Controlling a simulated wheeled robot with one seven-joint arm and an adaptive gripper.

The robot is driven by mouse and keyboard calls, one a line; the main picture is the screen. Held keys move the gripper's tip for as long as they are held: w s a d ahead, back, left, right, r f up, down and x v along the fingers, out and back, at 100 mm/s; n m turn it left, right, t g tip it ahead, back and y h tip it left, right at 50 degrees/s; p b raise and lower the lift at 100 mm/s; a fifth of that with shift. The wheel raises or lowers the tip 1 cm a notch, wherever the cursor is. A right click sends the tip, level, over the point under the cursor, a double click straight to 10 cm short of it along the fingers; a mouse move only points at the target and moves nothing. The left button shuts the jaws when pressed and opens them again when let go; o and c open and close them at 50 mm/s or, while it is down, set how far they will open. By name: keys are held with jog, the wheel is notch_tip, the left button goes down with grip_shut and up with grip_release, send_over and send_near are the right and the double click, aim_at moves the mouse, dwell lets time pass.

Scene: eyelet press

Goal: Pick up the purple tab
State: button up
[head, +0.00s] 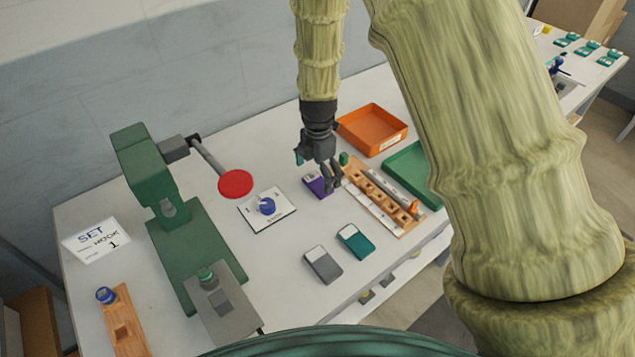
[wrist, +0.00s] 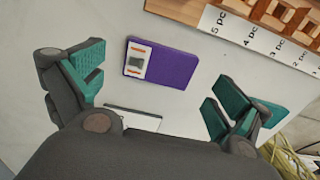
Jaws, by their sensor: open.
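The purple tab (head: 315,184) lies flat on the white table, partly hidden by my gripper in the head view. In the wrist view the purple tab (wrist: 163,64) shows whole, with a white label patch on its left part. My gripper (head: 319,172) is above the tab, pointing down. In the wrist view my gripper (wrist: 160,85) is open, with a teal-padded finger on each side and nothing between them but the table and the tab beyond. The tab sits apart from both fingers.
A wooden slotted rack (head: 383,196) with a numbered strip stands close right of the tab. An orange tray (head: 373,128) and green tray (head: 414,172) lie behind it. Grey (head: 322,265) and teal (head: 355,241) tabs lie in front. A green press (head: 190,249) with red-ended lever stands left.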

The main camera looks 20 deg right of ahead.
aim_at(318, 185)
jog(key=shift+f+p, duration=0.3)
jog(key=shift+f, duration=1.05)
jog(key=c, duration=0.9)
